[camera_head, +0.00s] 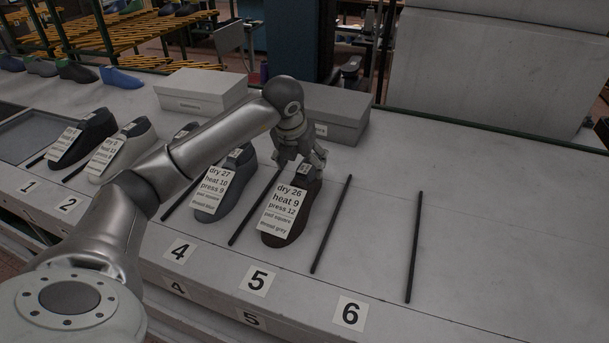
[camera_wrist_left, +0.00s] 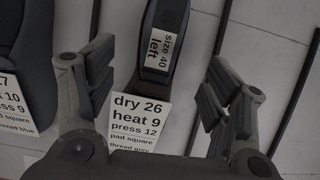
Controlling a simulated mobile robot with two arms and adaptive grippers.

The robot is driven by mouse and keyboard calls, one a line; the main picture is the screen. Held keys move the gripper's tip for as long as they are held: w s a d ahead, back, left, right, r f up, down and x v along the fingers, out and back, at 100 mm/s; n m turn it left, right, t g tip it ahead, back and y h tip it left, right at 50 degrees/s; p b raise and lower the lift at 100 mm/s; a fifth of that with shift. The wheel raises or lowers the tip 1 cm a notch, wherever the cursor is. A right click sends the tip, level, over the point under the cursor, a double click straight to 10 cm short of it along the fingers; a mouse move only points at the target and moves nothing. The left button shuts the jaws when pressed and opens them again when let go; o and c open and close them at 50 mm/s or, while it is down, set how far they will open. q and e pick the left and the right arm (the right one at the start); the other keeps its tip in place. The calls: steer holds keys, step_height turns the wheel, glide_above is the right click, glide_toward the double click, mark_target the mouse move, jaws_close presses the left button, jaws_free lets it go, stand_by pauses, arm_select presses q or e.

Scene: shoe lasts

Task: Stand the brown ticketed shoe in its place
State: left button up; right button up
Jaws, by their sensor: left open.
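The brown ticketed shoe (camera_head: 272,238) stands on the bench in the lane above number 5, between two dark rods. Its white ticket (camera_head: 283,212) reads dry 26, heat 9, press 12. In the left wrist view the shoe (camera_wrist_left: 151,78) lies between the fingers, with a "Size 40 left" label on top. My left gripper (camera_head: 301,168) is at the shoe's far end. It is open, and the wrist view shows it (camera_wrist_left: 162,90) with a gap on each side of the shoe. My right gripper is not in view.
A grey-blue ticketed shoe (camera_head: 237,184) stands in lane 4, left of the brown one. A dark rod (camera_head: 331,224) bounds the brown shoe's lane on the right. Lane 6, marked by its number plate (camera_head: 350,313), is empty. A grey box (camera_head: 338,113) stands behind my gripper.

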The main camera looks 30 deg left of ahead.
mark_target(300, 181)
arm_select(q)
steer(key=shift+v, duration=1.6)
steer(key=shift+r, duration=0.1)
step_height(300, 181, up, 4)
steer(key=p, duration=0.3)
steer(key=shift+r, duration=0.15)
steer(key=s+d+b, duration=0.2)
steer(key=s+b, duration=0.1)
steer(key=s, duration=0.7)
steer(key=s+d+b, duration=0.3)
steer(key=s+b, duration=0.1)
steer(key=s, duration=0.7)
steer(key=shift+s, duration=0.2)
